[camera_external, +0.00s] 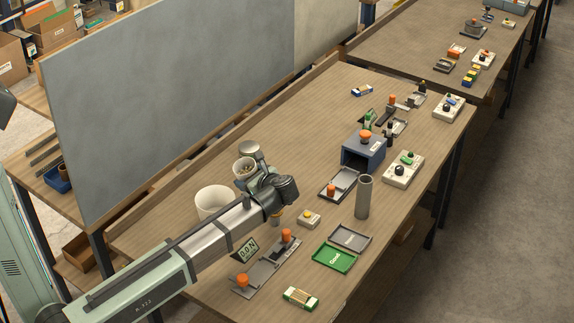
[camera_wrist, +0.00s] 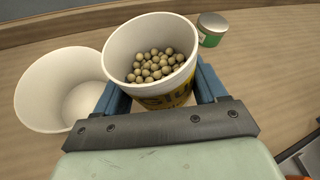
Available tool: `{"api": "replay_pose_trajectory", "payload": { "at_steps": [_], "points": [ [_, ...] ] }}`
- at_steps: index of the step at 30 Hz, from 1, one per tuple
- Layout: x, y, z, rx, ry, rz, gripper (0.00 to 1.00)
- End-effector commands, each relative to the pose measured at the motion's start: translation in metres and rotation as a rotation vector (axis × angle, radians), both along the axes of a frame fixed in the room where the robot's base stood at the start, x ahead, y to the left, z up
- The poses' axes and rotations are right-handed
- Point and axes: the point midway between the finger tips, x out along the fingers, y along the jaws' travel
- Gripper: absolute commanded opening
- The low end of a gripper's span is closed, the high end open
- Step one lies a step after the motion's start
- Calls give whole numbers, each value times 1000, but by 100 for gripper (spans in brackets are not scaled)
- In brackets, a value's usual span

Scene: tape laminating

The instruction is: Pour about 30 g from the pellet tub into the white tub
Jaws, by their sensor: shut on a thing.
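The pellet tub (camera_wrist: 152,72) is a white tub with yellow print, partly filled with round tan pellets. My gripper (camera_wrist: 160,98) is shut on it, with a blue finger on each side, and the tub looks roughly upright, slightly tilted in the wrist view. In the external view the pellet tub (camera_external: 245,168) shows at my gripper (camera_external: 262,184), partly hidden by it. The white tub (camera_wrist: 62,90) is wider and looks empty inside; it stands just left of the held tub. It also shows in the external view (camera_external: 214,202), on the table left of my gripper.
A small tin with a green label (camera_wrist: 212,28) stands beside the held tub. A display reading about 0.0 (camera_external: 246,249) is in front of my arm. A grey cylinder (camera_external: 363,197), a blue box (camera_external: 363,150) and a green tray (camera_external: 334,258) are to the right. A grey panel stands behind.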

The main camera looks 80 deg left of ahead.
Motion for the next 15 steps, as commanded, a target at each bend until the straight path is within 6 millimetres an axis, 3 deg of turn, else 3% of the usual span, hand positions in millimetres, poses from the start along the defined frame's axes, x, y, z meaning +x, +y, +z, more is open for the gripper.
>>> {"api": "replay_pose_trajectory", "payload": {
  "at_steps": [15],
  "points": [
    [-19, -8, 29, 99, -240, 0, 38]
  ]
}}
